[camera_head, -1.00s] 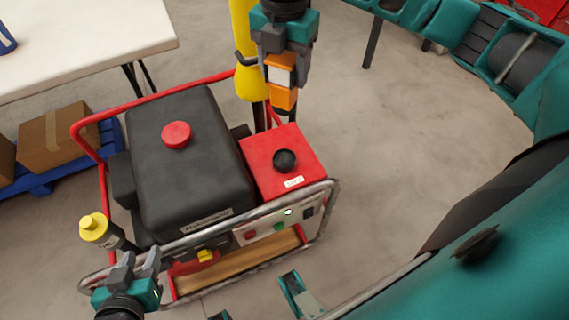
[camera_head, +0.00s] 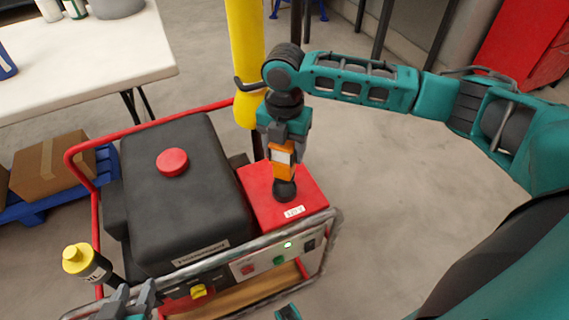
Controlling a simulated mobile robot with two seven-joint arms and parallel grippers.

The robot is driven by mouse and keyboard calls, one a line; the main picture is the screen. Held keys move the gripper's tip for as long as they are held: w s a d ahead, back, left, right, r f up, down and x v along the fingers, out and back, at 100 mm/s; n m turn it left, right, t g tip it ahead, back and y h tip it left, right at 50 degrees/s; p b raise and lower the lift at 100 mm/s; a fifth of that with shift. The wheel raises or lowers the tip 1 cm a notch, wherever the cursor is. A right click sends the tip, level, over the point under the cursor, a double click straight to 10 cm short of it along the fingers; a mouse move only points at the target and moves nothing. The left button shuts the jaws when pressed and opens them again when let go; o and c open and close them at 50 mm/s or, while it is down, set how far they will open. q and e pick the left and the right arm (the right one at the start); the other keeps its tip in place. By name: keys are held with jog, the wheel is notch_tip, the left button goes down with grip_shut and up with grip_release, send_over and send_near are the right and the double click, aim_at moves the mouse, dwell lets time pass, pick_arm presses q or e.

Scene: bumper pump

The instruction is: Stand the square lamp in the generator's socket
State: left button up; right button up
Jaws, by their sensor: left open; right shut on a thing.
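The square lamp (camera_head: 283,163) is orange with a white panel. My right gripper (camera_head: 284,140) is shut on its upper part and holds it upright. The generator (camera_head: 178,190) has a black tank with a red cap and a red box (camera_head: 259,203) on its right. The black round socket (camera_head: 285,190) is on top of this box. The lamp's lower end meets the socket in the picture; I cannot tell whether it is seated or just above. My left gripper (camera_head: 133,296) is open and empty at the lower left, by the generator's front frame.
A yellow post (camera_head: 245,60) rises behind the generator. A white table (camera_head: 90,60) and a cardboard box (camera_head: 52,165) on a blue pallet are at left. The floor at right is clear.

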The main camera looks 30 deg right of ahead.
aim_at(285, 164)
notch_tip(285, 164, down, 5)
jog(key=shift+b, duration=0.6)
jog(key=shift+r, duration=0.1)
jog(key=o, duration=1.3)
